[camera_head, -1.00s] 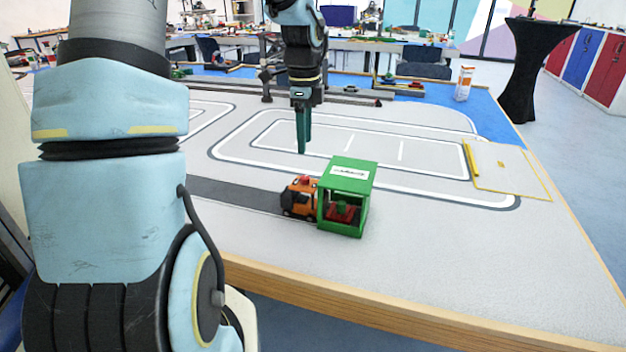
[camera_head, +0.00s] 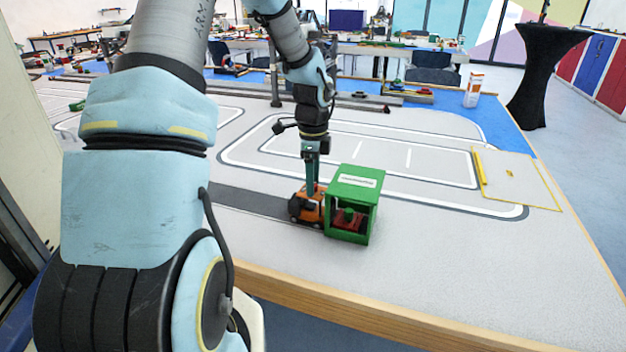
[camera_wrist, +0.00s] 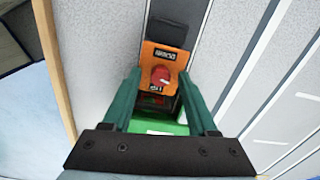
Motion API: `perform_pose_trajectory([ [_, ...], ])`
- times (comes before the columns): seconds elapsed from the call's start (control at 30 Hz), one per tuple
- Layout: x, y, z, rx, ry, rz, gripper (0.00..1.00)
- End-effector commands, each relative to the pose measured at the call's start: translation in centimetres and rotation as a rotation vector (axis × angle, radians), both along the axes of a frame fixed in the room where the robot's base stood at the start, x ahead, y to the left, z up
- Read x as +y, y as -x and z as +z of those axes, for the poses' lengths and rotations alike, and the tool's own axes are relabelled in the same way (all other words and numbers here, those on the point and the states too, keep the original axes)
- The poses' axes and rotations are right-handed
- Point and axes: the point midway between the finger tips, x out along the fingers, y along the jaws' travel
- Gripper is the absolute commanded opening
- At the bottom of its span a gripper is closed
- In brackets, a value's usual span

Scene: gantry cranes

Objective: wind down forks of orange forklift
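The orange forklift (camera_head: 307,206) stands on the grey table against the left side of a green box-shaped frame (camera_head: 356,181). In the wrist view the forklift (camera_wrist: 158,58) shows from above, with a red knob (camera_wrist: 161,75) on its top. My gripper (camera_head: 310,189) points down right above the forklift. In the wrist view its two green fingers (camera_wrist: 160,95) are apart, one on either side of the red knob, with nothing clearly held. The forks are hidden; a red item (camera_head: 346,217) shows inside the green frame.
A dark grey road strip (camera_head: 250,204) runs left from the forklift. A yellow-edged panel (camera_head: 517,178) lies at the right of the table. A white and orange bottle (camera_head: 473,90) stands at the back right.

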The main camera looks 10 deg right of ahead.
Motion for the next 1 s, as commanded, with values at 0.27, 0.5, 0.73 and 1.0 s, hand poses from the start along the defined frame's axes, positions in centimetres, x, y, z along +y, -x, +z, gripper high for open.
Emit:
perform_pose_trajectory([
  [0.27, 0.0, 0.0, 0.03, 0.0, 0.0, 0.0, 0.26],
  [0.5, 0.0, 0.01, 0.03, 0.0, 0.0, 0.0, 0.0],
  [0.73, 0.0, 0.01, 0.03, 0.0, 0.0, 0.0, 0.0],
  [1.0, -0.01, 0.01, 0.04, 0.001, 0.0, 0.029, 0.0],
])
